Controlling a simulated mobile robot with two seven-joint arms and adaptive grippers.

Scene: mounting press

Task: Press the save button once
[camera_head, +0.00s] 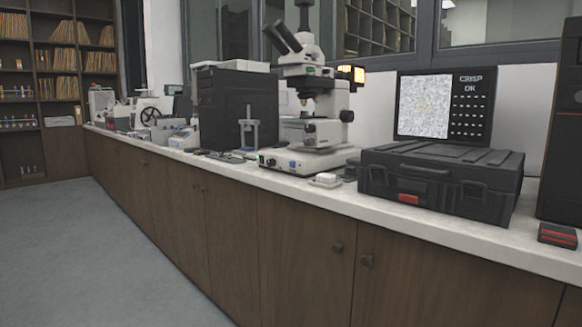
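No part is clearly labelled as the save button, so I cannot tell which one it is. A small white box (325,181) sits on the counter in front of the microscope (310,100). A dark monitor (446,107) shows a grey speckled picture, the text "CRISP OK" and rows of small white marks. Neither of my grippers is in view.
A closed black case (440,177) with a red label stands on the white counter (420,232), covering the monitor's lower edge. A black box (237,105) and several instruments stand farther left. Brown cabinets (230,235) front the counter. The grey floor (80,250) is clear at left.

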